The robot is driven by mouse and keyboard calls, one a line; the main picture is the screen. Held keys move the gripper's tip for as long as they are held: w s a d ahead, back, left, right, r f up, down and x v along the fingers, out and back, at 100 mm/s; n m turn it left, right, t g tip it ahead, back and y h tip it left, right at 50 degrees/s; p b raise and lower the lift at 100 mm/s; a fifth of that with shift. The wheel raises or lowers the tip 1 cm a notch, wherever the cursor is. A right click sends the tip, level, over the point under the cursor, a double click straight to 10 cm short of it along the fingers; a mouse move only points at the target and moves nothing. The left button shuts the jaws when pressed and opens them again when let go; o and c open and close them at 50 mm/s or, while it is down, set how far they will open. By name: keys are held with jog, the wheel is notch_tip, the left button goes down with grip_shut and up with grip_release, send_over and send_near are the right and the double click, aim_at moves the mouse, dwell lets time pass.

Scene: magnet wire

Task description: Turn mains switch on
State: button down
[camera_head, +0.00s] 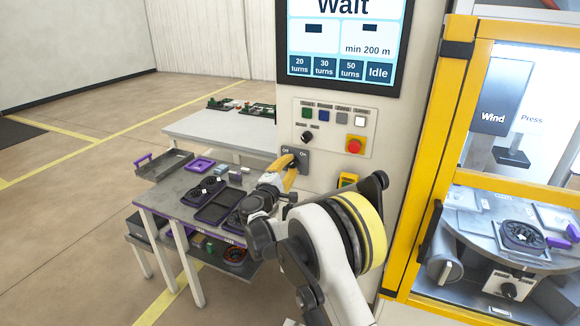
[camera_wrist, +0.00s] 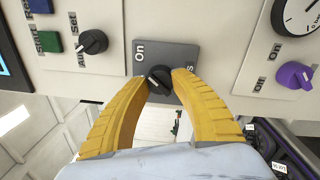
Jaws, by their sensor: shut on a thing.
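The mains switch is a black rotary knob (camera_wrist: 159,77) on a grey plate (camera_wrist: 164,52) on the machine's panel. In the wrist view the plate shows "On" at its left side, and other lettering at its right is mostly hidden by a finger. My gripper (camera_wrist: 161,80) has its two curved yellow fingers closed around the knob, one tip on each side. A light mark shows on the knob, but its exact setting is hard to read.
Above are several coloured buttons, a black selector (camera_head: 307,137) and a red emergency stop (camera_head: 354,146). The screen (camera_head: 341,45) shows "Wait" and "Idle". A work table (camera_head: 167,197) with trays stands left of my arm. A yellow-framed enclosure (camera_head: 440,150) stands at right.

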jog(key=c, duration=1)
grip_release()
jog(key=v, duration=1.2)
jog(key=shift+f, duration=0.15)
